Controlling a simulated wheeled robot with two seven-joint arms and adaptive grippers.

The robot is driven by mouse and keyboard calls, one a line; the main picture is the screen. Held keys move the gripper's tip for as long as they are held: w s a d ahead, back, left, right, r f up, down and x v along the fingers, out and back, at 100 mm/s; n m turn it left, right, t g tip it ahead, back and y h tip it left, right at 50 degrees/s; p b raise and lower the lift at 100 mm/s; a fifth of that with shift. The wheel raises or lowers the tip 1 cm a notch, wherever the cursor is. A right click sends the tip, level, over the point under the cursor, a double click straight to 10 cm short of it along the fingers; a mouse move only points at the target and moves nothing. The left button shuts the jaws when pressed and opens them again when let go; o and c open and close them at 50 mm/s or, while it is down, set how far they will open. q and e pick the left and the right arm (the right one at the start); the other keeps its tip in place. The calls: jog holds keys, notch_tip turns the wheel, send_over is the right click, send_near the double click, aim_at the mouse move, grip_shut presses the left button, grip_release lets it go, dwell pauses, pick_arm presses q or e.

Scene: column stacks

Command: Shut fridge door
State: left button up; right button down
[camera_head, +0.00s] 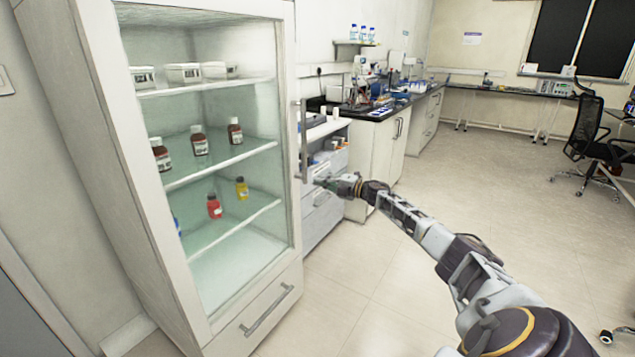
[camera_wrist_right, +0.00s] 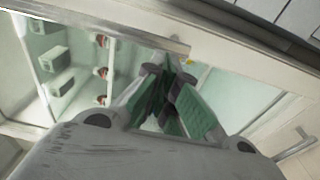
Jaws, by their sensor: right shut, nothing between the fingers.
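The fridge (camera_head: 150,230) is a tall white cabinet on the left in the head view. Its glass door (camera_head: 235,262) has a pale frame and appears flush or nearly flush with the cabinet; I see no clear gap. The vertical door handle (camera_head: 303,140) is on the door's right edge and also shows in the wrist view (camera_wrist_right: 125,32). My right gripper (camera_head: 328,182) is shut and empty near the handle's lower end. In the wrist view its fingertips (camera_wrist_right: 168,68) point at the door; I cannot tell whether they touch it. My left gripper is out of view.
Shelves inside hold white tubs (camera_head: 184,73), brown bottles (camera_head: 199,140) and small red (camera_head: 214,206) and yellow bottles (camera_head: 242,188). A drawer (camera_head: 262,318) is below. A lab bench (camera_head: 378,125) stands behind. The floor (camera_head: 480,190) at right is clear up to an office chair (camera_head: 590,130).

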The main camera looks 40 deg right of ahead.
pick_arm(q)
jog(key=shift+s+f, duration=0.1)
pick_arm(e)
jog(key=s+d, duration=0.3)
jog(key=d, duration=0.3)
jog(key=shift+s, duration=0.35)
jog(key=shift+d, duration=0.1)
